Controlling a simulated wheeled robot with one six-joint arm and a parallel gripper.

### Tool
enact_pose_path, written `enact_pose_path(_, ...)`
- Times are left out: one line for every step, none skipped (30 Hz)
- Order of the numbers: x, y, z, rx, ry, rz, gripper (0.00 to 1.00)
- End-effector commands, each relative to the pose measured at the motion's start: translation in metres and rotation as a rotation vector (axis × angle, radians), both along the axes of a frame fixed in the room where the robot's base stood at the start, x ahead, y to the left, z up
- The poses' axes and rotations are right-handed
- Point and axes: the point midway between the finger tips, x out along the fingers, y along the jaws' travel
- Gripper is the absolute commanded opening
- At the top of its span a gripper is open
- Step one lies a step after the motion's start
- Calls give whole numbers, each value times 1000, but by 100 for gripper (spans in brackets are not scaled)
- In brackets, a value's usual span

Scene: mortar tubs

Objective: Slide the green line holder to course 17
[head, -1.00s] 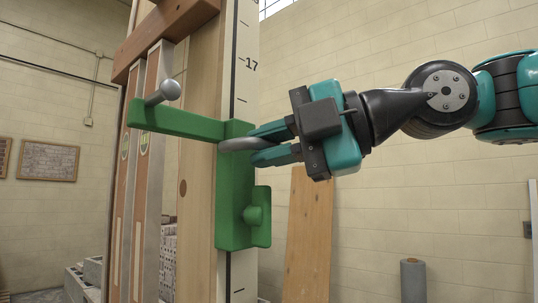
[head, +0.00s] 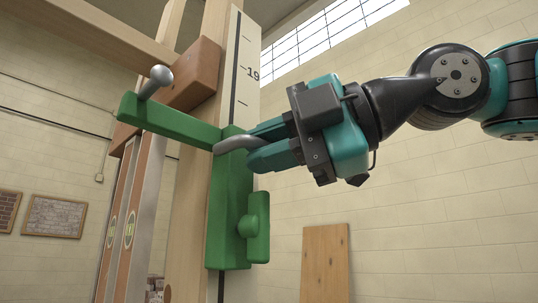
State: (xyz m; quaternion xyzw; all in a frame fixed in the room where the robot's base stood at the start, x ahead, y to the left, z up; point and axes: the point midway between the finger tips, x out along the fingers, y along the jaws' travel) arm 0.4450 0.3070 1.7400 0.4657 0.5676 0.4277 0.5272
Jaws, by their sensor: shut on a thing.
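The green line holder (head: 230,205) sits on the tall timber post with a white course scale (head: 243,85). Its green arm (head: 175,125) reaches left and carries a grey round-headed pin (head: 155,82). A green knob (head: 248,226) is on its lower right. My gripper (head: 251,147) is shut on the holder's grey curved handle (head: 233,142) near its top, coming from the right. The number 19 shows on the scale above the holder, with one more tick below it. The holder's top edge lies below that tick. The 17 mark does not show.
A brown block (head: 197,75) is on the post just above the green arm. Two upright levels (head: 121,225) stand at left, behind the arm. A wooden board (head: 326,262) leans on the wall at lower right. The scale above the holder is clear.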

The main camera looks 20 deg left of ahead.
Motion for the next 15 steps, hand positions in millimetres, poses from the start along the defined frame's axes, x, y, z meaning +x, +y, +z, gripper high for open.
enact_pose_path(0,0,1,5,-2,-1,0)
enact_pose_path(0,0,1,4,-2,-1,0)
enact_pose_path(0,0,1,4,-2,-1,0)
enact_pose_path(0,0,1,4,-2,-1,0)
enact_pose_path(0,0,1,4,-1,-1,0)
enact_pose_path(0,0,1,4,-1,-1,0)
enact_pose_path(0,0,0,3,-1,-1,17)
enact_pose_path(0,0,0,3,-1,-1,24)
enact_pose_path(0,-1,0,3,-1,-1,33)
enact_pose_path(0,-1,0,2,-1,-1,39)
enact_pose_path(0,-1,0,2,-1,-1,39)
enact_pose_path(0,-1,0,2,-1,-1,39)
enact_pose_path(1,-1,0,1,0,-1,39)
enact_pose_path(1,-1,0,1,0,-1,39)
enact_pose_path(1,-1,-1,1,0,-2,39)
